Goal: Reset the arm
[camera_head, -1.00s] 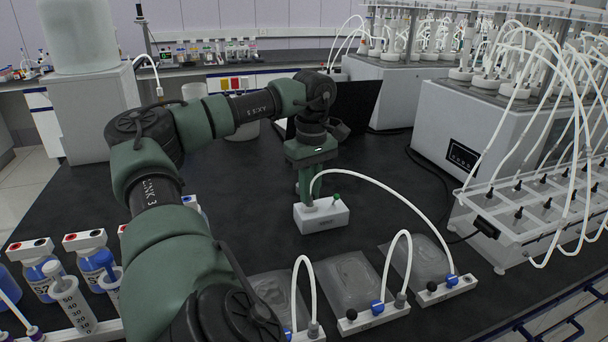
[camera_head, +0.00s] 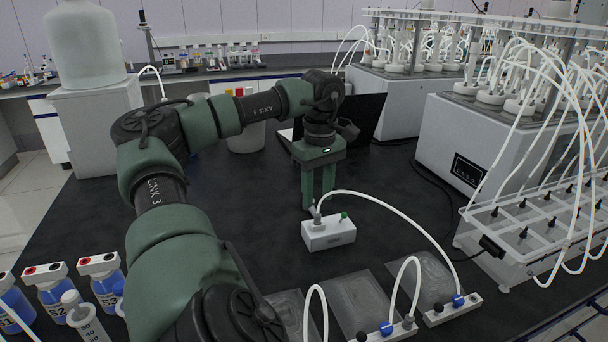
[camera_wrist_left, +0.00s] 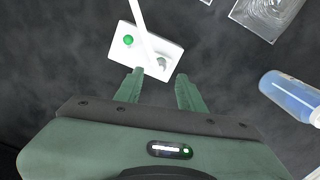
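My left gripper (camera_head: 319,185) points down over the dark bench, its two green fingers apart and empty. In the left wrist view the fingers (camera_wrist_left: 160,90) are parallel with a clear gap. Just beyond the fingertips lies a small white block (camera_head: 328,235) with a white tube in its top and a green knob; it also shows in the wrist view (camera_wrist_left: 118,48). The fingers do not hold the block. My left arm reaches in from the bottom and bends over the bench. My right gripper is not in view.
Clear bags (camera_head: 362,298) with tubes and white valve blocks (camera_head: 452,309) lie at the front. Blue-liquid bottles (camera_head: 50,294) stand at lower left. A grey reactor unit (camera_head: 480,150) with many tubes stands right. A laptop (camera_head: 365,115) and beaker (camera_head: 246,137) are behind. Bench left of the block is bare.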

